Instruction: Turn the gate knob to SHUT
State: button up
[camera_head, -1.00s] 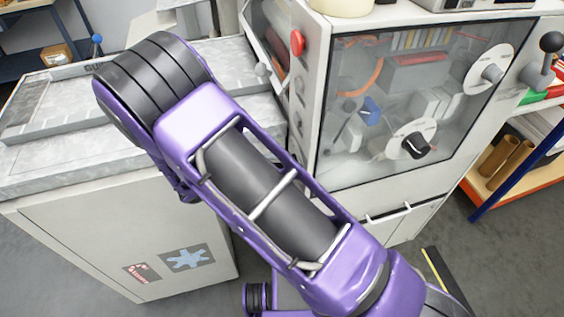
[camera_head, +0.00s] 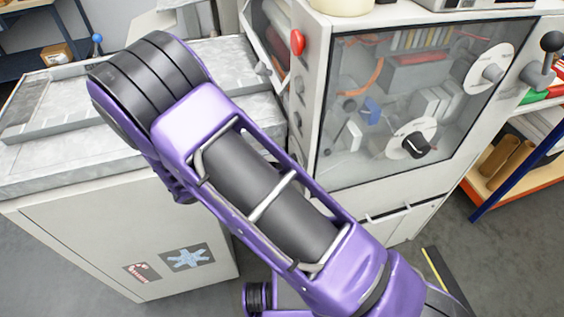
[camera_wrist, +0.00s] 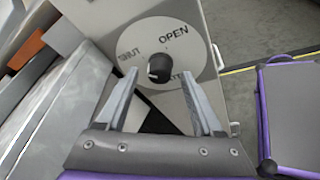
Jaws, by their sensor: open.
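The gate knob (camera_wrist: 159,68) is a small black knob at the centre of a round white dial (camera_wrist: 150,40) in the wrist view. The dial reads OPEN at its upper right and SHUT at its left; a partly covered word ends in "ATE" at lower right. A pale mark shows on the knob's lower left, but I cannot tell exactly where it points. My gripper (camera_wrist: 160,97) is open and empty. Its two fingers point at the dial, with the knob between them in the picture; contact cannot be told. The gripper is hidden by my arm in the head view.
A glass-fronted cabinet (camera_head: 310,120) stands right of my arm, with dial knobs (camera_head: 415,145), (camera_head: 491,73) and a red button (camera_head: 297,42). A pale bench cabinet (camera_head: 120,240) stands left. Shelving (camera_head: 500,185) is at far right. A yellow floor line (camera_wrist: 270,62) crosses open floor.

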jog(key=v, duration=1.6)
jog(key=shift+b, duration=0.35)
jog(key=shift+s+a, duration=0.1)
